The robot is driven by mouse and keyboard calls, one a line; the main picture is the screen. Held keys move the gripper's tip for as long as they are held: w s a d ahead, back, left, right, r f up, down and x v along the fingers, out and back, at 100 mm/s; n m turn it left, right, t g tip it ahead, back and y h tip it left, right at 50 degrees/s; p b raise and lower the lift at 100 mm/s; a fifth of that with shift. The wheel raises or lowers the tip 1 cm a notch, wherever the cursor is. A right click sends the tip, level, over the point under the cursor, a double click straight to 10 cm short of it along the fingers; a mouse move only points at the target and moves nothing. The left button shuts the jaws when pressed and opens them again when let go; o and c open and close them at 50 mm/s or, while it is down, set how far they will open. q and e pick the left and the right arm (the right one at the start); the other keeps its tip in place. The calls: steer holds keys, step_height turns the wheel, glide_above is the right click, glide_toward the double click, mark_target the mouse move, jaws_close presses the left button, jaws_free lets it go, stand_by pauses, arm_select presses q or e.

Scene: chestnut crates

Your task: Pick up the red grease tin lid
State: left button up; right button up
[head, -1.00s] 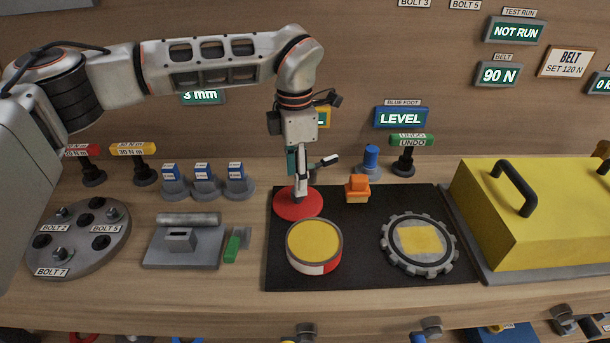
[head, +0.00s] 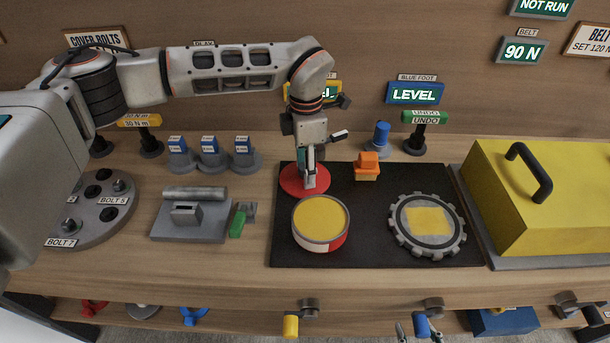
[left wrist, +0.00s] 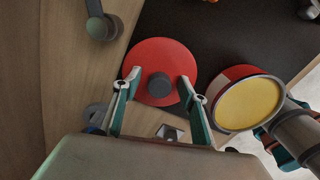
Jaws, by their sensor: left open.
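The red grease tin lid (head: 293,181) lies flat at the back left corner of the black mat (head: 375,251). In the left wrist view the red lid (left wrist: 150,56) shows a dark round knob (left wrist: 159,85) at its middle. My left gripper (head: 309,184) is over the lid, pointing down. In the left wrist view its open fingers (left wrist: 158,84) stand on either side of the knob, with gaps to it. The open grease tin (head: 320,219), red and white with yellow grease, stands just in front of the lid.
An orange block-like object (head: 367,167) stands right of the lid, with a gear ring (head: 455,238) further right. A yellow cover with a black handle (head: 545,220) fills the right side. A grey plate fixture (head: 190,231) and a green piece (head: 237,224) lie left of the mat.

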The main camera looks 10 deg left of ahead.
arm_select(q)
jaws_close()
